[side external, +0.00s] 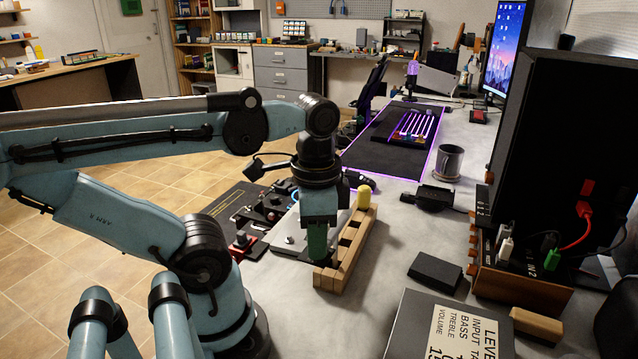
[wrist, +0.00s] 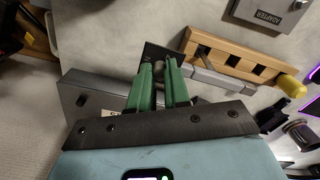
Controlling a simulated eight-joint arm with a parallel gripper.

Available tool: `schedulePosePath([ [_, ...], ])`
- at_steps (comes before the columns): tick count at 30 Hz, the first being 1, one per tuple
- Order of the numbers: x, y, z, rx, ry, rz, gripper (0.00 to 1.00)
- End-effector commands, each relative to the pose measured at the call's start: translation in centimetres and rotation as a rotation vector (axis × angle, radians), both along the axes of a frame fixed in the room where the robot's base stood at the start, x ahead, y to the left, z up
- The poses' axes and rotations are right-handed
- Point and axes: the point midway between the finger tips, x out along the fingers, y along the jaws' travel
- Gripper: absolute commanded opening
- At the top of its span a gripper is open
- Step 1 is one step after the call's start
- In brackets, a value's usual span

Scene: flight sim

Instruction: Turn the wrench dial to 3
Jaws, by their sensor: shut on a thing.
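My gripper (side external: 318,252) points down beside the wooden slotted rack (side external: 347,250). In the wrist view its two green fingers (wrist: 159,68) are closed around a small greyish round piece (wrist: 159,62), which looks like the wrench dial. The fingers cover most of it, and no numbers on it can be read. A dark plate lies just beyond the fingertips. A grey metal bar (wrist: 218,80) runs along the rack from near the fingertips toward the right. In the side view the fingers hide the dial.
A black panel with knobs (side external: 243,208) lies to the left. A labelled dark box (side external: 398,333) stands at front right, with a small black block (side external: 435,269) behind it. A mug (side external: 448,162) stands farther back.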

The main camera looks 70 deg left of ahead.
Motion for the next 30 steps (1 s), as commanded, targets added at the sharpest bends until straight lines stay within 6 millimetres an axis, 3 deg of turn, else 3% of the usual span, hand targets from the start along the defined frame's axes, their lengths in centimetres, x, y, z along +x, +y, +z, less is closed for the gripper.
schedulePosePath([
  [5, 0.0, 0.0, 0.0, 0.0, 0.0, 0.001, 0.0],
  [6, 0.0, 0.0, 0.0, 0.0, 0.0, 0.001, 0.23],
  [10, 0.0, 0.0, 0.0, 0.0, 0.0, 0.001, 0.43],
  [22, 0.0, 0.0, 0.5, 0.0, 0.0, 0.002, 0.43],
  [30, 0.0, 0.0, 4.2, 0.0, 0.0, 0.002, 0.43],
])
